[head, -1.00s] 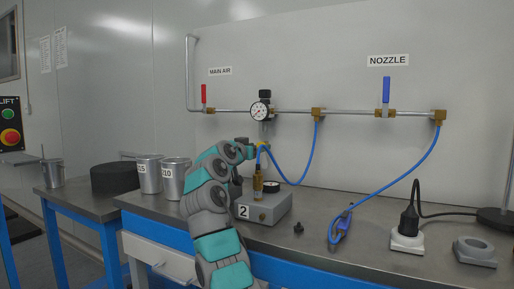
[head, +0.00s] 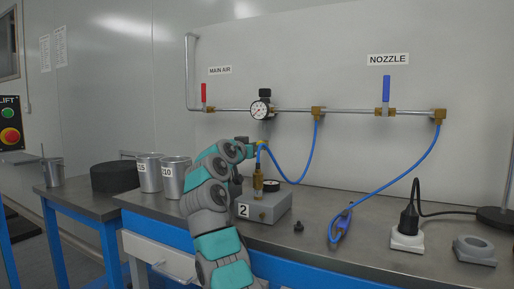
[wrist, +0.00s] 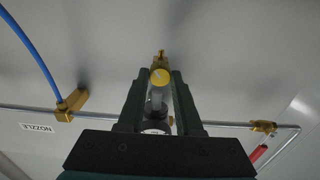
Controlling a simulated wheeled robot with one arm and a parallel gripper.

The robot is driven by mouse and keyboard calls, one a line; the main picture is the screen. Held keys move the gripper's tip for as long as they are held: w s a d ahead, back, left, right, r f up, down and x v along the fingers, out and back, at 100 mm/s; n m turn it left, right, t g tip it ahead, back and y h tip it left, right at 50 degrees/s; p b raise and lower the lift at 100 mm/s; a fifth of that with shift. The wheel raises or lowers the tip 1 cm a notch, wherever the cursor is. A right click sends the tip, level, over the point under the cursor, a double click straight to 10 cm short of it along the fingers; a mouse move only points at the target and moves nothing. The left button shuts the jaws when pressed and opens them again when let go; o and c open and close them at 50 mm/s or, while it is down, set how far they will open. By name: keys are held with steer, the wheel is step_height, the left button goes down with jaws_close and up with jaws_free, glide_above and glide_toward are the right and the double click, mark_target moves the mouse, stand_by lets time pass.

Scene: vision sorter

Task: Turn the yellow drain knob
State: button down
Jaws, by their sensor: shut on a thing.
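My gripper (wrist: 161,88) is shut on the knob, one dark finger on each side. In the head view my gripper (head: 258,147) is below the round pressure gauge (head: 260,110) on the wall pipe, and my arm and gripper hide most of the knob.
The red MAIN AIR lever (head: 204,94) and blue NOZZLE lever (head: 386,90) stand upright on the pipe. Blue hoses hang nearby. A grey box (head: 268,210) marked 2 stands on the bench below my gripper. Metal cups (head: 175,178) stand left of my arm.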

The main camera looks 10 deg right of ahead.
steer(key=shift+f+n+b, duration=0.15)
steer(key=shift+n+b, duration=0.15)
steer(key=shift+b, duration=0.05)
steer(key=shift+n+b, duration=0.9)
steer(key=shift+n, duration=3)
steer(key=c, duration=0.6)
jaws_free()
steer(key=shift+a, duration=0.1)
steer(key=shift+b+v, duration=1.3)
steer(key=shift+v, duration=2.55)
